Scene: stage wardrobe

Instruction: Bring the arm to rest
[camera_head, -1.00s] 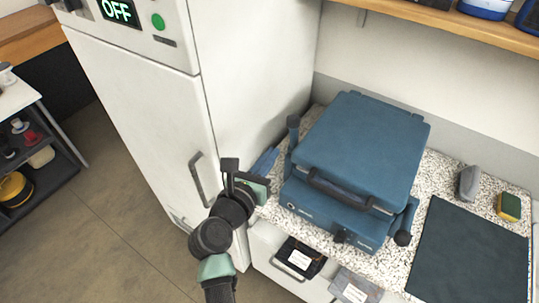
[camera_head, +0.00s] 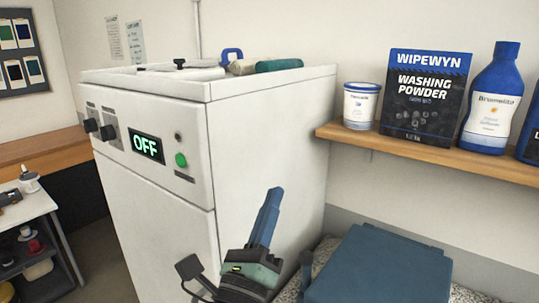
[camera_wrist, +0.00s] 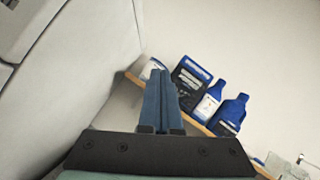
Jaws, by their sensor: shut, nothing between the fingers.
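My gripper (camera_head: 268,212) points upward in front of the side of the white cabinet, in the lower middle of the head view. Its two long blue fingers are together with nothing between them. In the wrist view the shut fingers (camera_wrist: 161,100) point toward the wall and shelf. The rest of my arm runs out of the bottom of the head view and is mostly hidden.
The white cabinet (camera_head: 160,175) with a green OFF display stands left of my gripper. A blue case (camera_head: 385,270) lies on the speckled counter at right. Above it, a wooden shelf (camera_head: 420,150) holds washing powder (camera_head: 425,95), a blue bottle (camera_head: 490,100) and a tub (camera_head: 360,105).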

